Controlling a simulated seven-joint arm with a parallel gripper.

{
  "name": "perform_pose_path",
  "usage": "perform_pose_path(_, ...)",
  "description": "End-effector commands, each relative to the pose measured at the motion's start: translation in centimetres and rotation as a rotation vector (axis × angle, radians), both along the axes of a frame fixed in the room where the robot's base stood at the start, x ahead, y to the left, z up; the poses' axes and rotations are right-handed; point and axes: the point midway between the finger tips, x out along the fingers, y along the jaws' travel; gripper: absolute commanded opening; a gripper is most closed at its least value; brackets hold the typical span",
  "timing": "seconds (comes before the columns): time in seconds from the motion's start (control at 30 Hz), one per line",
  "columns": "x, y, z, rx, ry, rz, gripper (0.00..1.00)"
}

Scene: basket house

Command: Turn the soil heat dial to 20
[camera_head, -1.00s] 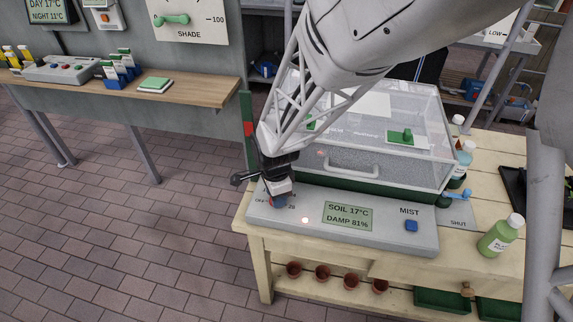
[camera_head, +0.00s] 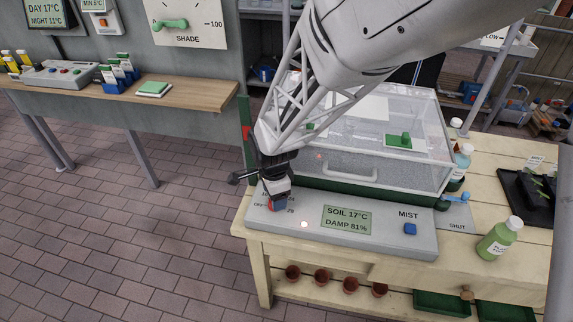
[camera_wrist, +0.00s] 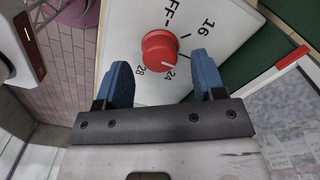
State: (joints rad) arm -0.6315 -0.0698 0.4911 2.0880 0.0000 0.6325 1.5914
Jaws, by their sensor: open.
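The red dial (camera_wrist: 160,50) sits on the pale grey control panel (camera_head: 390,240). In the head view my gripper (camera_head: 277,205) is at the panel's left end, largely hiding the dial. The display (camera_head: 346,219) reads SOIL 17°C, DAMP 81%.
A blue MIST button (camera_head: 410,229) is at the panel's right. The clear-lidded propagator (camera_head: 350,160) stands close behind the panel. A green bottle (camera_head: 498,240) stands right of it on the wooden bench (camera_head: 330,258). Floor space lies open to the left.

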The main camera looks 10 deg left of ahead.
Motion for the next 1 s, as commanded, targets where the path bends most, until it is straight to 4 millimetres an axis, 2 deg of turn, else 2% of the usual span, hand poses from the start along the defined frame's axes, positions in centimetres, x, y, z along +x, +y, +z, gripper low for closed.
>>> perform_pose_path(0.2,0.0,0.0,2.9,0.002,-0.002,0.000,0.63)
perform_pose_path(0.43,0.0,0.0,5.3,0.002,-0.002,0.000,0.63)
perform_pose_path(1.0,0.0,-0.2,6.1,0.001,-0.002,0.003,0.63)
